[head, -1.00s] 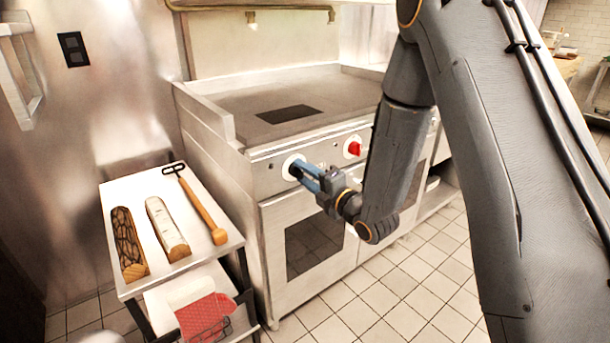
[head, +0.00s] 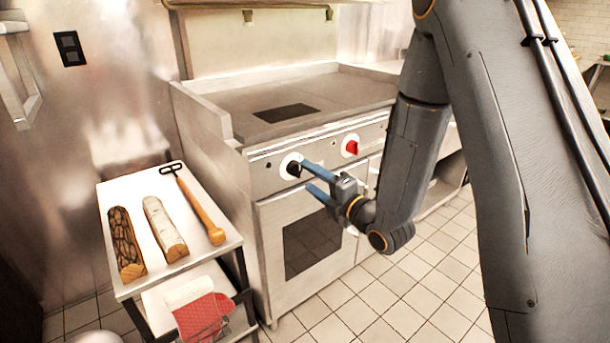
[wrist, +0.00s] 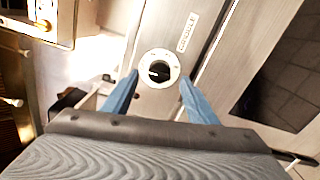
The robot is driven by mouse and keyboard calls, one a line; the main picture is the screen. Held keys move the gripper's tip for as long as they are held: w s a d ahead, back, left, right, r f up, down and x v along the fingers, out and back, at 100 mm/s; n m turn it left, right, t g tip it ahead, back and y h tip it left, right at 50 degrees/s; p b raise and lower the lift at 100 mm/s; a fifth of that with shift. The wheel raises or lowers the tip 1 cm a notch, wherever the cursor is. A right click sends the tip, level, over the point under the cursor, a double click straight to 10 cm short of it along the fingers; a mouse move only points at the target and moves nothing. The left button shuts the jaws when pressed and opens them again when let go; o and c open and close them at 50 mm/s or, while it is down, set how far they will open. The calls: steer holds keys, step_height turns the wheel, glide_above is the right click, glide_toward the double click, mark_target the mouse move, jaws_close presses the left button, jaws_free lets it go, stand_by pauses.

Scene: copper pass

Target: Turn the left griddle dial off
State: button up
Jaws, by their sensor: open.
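The left griddle dial (head: 292,167) is a black knob on a white round plate, on the front panel of the griddle (head: 335,97). My gripper (head: 307,175) is in front of it and slightly to its right, with the two blue fingers spread and nothing between them. In the wrist view the dial (wrist: 159,71) shows between and beyond the open fingertips, apart from both. I cannot tell its exact setting. A second dial (head: 351,147), red on a white plate, is further right on the same panel.
A metal cart (head: 128,284) stands left of the griddle, holding two log-like pieces and a wooden-handled tool (head: 200,208). A red item (head: 205,316) lies on its lower shelf. An oven door (head: 312,245) is below the dial. Tiled floor is clear in front.

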steer(key=shift+v, duration=1.75)
steer(key=s+d+m+g+h+p, duration=0.65)
steer(key=d+m+h, duration=0.35)
steer(key=m, duration=0.5)
steer(key=s+d+r+m+g+p, duration=0.1)
steer(key=s+r+m+g, duration=0.2)
steer(key=s+m, duration=0.3)
steer(key=s+d+r+m+g+p, duration=0.2)
steer(key=s+m+g, duration=0.3)
steer(key=s, duration=1.1)
steer(key=shift+s+d+r+m+h, duration=0.2)
steer(key=shift+r+m+h, duration=0.1)
steer(key=shift+r+m, duration=0.5)
